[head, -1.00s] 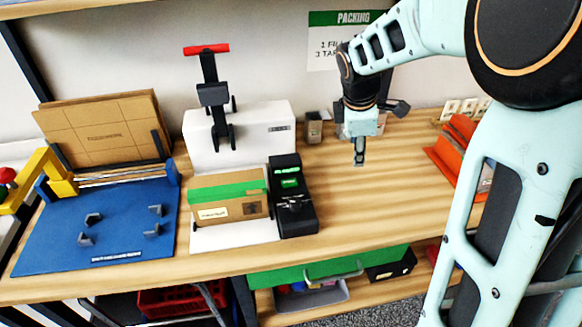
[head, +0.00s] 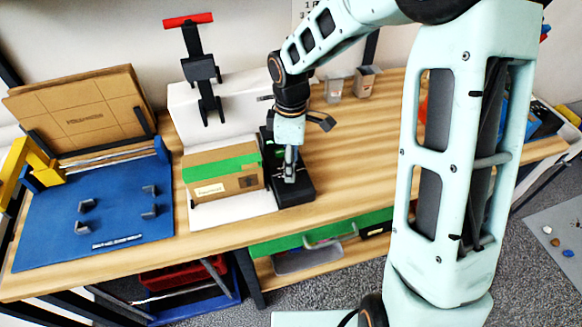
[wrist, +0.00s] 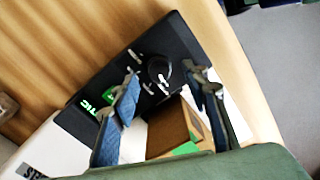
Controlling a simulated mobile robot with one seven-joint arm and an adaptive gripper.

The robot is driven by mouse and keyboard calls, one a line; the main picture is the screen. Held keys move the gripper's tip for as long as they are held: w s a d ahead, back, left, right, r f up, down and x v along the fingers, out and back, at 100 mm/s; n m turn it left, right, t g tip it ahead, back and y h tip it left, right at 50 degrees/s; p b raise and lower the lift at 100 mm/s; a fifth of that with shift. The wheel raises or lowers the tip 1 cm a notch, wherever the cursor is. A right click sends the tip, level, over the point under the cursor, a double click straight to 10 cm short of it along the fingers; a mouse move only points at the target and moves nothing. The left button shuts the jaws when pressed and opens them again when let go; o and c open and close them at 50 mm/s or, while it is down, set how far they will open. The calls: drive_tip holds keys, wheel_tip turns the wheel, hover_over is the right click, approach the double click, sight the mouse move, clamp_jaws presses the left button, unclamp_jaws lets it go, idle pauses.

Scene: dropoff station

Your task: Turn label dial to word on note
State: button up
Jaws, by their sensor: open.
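The label dial (wrist: 158,71) is a round black knob with a white mark on the black label unit (wrist: 92,83). Small white marks surround it, too blurred to read. A green-lit display (wrist: 90,103) shows on the unit. In the head view the unit (head: 299,193) stands right of the carton, its dial hidden behind my gripper. My gripper (head: 289,178) points down over the unit. In the wrist view its open, empty fingers (wrist: 163,90) lie either side of the dial; I cannot tell whether they touch it. No note with a readable word shows; a wall sign is mostly cut off.
A carton (head: 215,188) with green tape sits on the white scale left of the unit. A red-handled press (head: 200,70) stands behind it. A blue board (head: 115,205) with grey brackets lies at left. Bare wooden table (head: 360,150) extends right.

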drive_tip(key=shift+f, duration=1.2)
clamp_jaws()
